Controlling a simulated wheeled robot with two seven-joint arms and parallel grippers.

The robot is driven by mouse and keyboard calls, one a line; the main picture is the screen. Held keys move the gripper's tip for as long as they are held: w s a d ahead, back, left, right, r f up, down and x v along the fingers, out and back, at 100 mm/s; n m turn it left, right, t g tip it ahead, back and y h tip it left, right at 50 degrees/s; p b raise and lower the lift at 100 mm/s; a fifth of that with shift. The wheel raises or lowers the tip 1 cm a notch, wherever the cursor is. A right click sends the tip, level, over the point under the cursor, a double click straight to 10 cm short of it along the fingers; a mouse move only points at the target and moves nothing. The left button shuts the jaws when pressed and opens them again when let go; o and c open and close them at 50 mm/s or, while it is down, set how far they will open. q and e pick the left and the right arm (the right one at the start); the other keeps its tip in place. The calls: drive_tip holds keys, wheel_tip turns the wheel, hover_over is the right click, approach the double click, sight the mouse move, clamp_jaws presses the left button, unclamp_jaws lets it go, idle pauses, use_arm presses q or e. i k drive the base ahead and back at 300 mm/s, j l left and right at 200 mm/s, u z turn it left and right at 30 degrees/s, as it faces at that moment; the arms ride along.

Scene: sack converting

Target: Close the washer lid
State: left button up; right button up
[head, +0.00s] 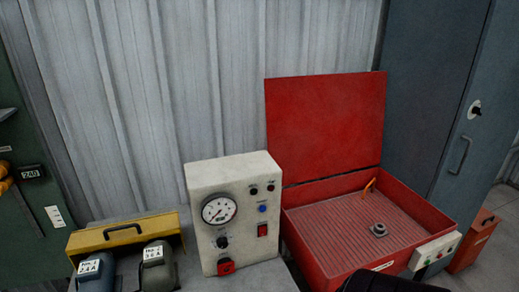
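The red parts washer (425,211) stands right of centre in the head view. Its red lid (325,125) is open and stands nearly upright at the back edge, close to the corrugated wall. The basin has a ribbed floor with a small round grey fitting (379,230) and a thin orange spout (369,189). A control panel with buttons (435,252) is on its front right. A dark rounded shape at the bottom edge covers part of the washer's front; I cannot tell what it is. No gripper fingers are in view.
A white gauge box (237,205) stands just left of the washer. A blue-grey cabinet (435,85) rises close behind and right. A red box (477,243) sits at right. The space above the basin is clear.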

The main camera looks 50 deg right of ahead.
sight(321, 125)
drive_tip(key=z, duration=2.6)
drive_tip(key=u, duration=0.4)
drive_tip(key=l+u, duration=0.2)
drive_tip(key=u, duration=0.3)
drive_tip(key=l+u, duration=0.2)
drive_tip(key=u, duration=0.25)
drive_tip(key=k+l+u, duration=0.1)
drive_tip(key=u, duration=0.4)
drive_tip(key=k+l+u, duration=0.15)
drive_tip(key=u, duration=0.3)
